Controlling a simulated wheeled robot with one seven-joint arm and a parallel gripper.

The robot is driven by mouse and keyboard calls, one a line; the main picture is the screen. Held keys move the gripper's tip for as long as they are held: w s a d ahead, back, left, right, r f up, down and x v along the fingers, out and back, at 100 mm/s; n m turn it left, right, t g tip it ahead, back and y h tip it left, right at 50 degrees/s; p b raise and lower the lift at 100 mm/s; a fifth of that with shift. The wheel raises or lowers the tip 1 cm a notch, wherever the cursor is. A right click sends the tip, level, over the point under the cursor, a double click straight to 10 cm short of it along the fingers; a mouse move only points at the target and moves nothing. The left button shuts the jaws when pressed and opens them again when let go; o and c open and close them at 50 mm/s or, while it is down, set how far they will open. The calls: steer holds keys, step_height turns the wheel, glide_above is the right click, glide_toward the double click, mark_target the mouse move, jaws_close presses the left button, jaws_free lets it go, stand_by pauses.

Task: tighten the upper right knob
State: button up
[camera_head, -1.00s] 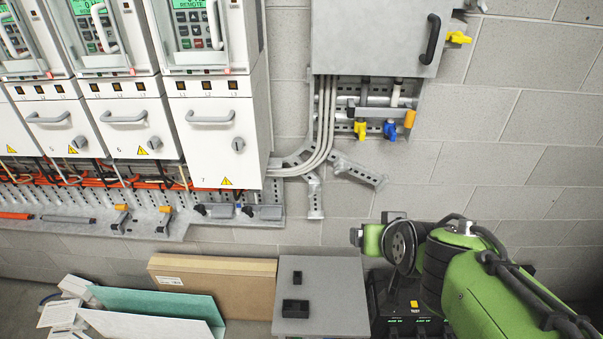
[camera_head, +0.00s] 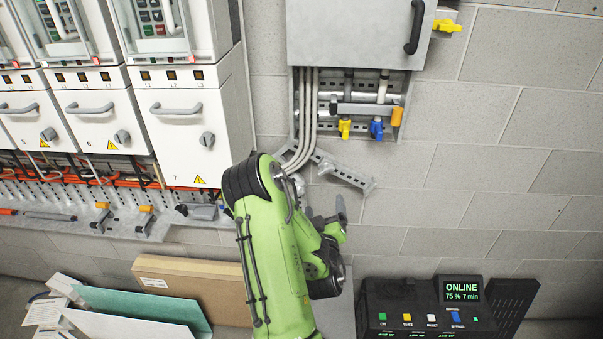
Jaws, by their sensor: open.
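Grey round knobs sit on the white drive doors at left: one on the right door (camera_head: 207,139), one on the middle door (camera_head: 122,136) and one further left (camera_head: 48,134). A yellow handle (camera_head: 446,25) sticks out at the upper right, beside the grey wall box. Below that box are a yellow valve handle (camera_head: 345,128) and a blue one (camera_head: 377,129). I cannot tell which of these is the named knob. My gripper (camera_head: 326,212) is open, its grey fingers partly hidden by my green arm. It is below the valves, apart from all knobs.
The grey wall box (camera_head: 350,30) has a black handle. A perforated bracket (camera_head: 343,173) and pipes run near my arm. A black power unit (camera_head: 430,308) reading ONLINE stands at lower right. Cardboard (camera_head: 195,285) and panels lean at lower left.

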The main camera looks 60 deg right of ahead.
mark_target(325, 172)
steer(key=b+x, duration=0.2)
steer(key=x, duration=1.3)
steer(key=shift+d+b, duration=0.25)
steer(key=shift+b, duration=0.05)
steer(key=shift+r, duration=0.1)
steer(key=shift+c, duration=0.3)
steer(key=c, duration=1)
